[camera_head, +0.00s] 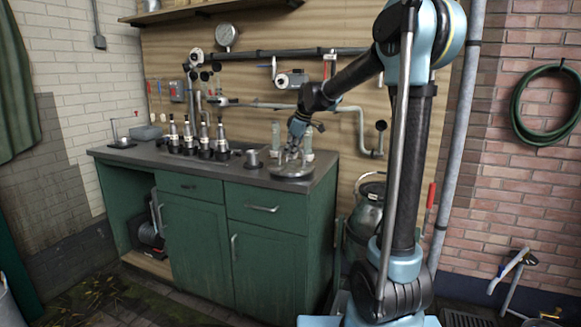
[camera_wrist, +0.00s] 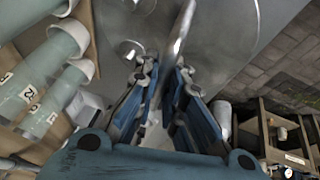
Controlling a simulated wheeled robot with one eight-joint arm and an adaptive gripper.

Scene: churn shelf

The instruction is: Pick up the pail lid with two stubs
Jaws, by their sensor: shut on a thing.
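The pail lid (camera_head: 292,174) is a round grey metal disc at the right end of the counter. In the wrist view the lid (camera_wrist: 228,45) fills the top middle. A round stub (camera_wrist: 131,49) shows to the left of the fingertips. A narrow upright metal part (camera_wrist: 183,25) of the lid rises between the fingertips. My gripper (camera_head: 296,155) is over the lid, and in the wrist view my gripper (camera_wrist: 167,72) is shut on that part. I cannot tell whether the lid touches the counter.
The counter (camera_head: 130,154) carries several dark bottle-like items (camera_head: 188,138) and a small metal cup (camera_head: 252,159) left of the lid. Pale green cylinders (camera_wrist: 42,90) stand close to my gripper in the wrist view. A metal pail (camera_head: 367,208) stands right of the cabinet.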

